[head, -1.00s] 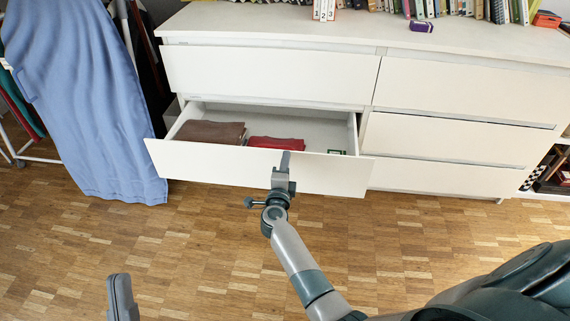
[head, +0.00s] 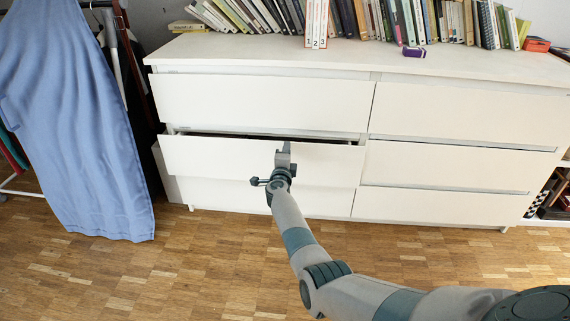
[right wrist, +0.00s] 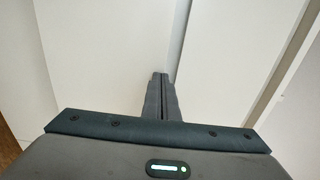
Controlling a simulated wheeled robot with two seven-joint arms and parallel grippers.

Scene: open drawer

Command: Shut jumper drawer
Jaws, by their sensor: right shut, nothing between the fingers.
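The jumper drawer (head: 225,160) is the middle drawer in the left column of a white dresser. It stands slightly open, with a narrow dark gap along its top edge, and its contents are hidden. My right gripper (head: 284,150) is shut and empty, with its fingertips at the upper part of the drawer front, right of its middle. In the right wrist view the closed fingers (right wrist: 160,92) point at white surfaces; I cannot tell there whether they touch. My left gripper is out of view.
The white dresser top (head: 250,52) carries a row of books (head: 385,22) and a purple object (head: 414,52). A clothes rack with blue cloth (head: 75,130) hangs close to the dresser's left side. The wooden floor (head: 150,275) in front is clear.

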